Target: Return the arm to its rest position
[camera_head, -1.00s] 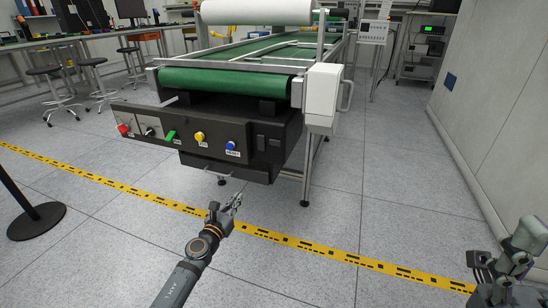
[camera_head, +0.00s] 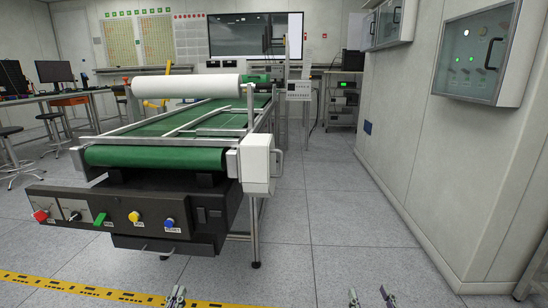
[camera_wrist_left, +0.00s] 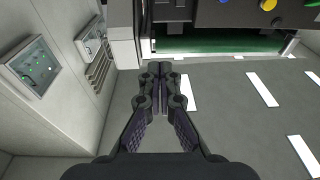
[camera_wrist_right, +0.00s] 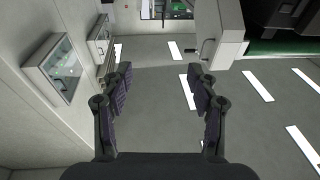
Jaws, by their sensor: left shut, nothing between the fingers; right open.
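My left gripper (camera_head: 176,297) shows at the bottom edge of the head view, below the front of the conveyor machine. In the left wrist view (camera_wrist_left: 159,68) its fingers are together with nothing between them. My right gripper (camera_head: 371,298) shows only by its fingertips at the bottom edge, over bare floor right of the machine. In the right wrist view (camera_wrist_right: 160,78) its fingers are wide apart and empty. Most of both arms is out of the head view.
The conveyor machine (camera_head: 154,158) has a black front panel (camera_head: 127,216) with red, green, yellow and blue controls. A wall with a control cabinet (camera_head: 483,55) stands at the right. Floor between machine and wall is clear. A yellow tape line (camera_head: 75,289) crosses the floor.

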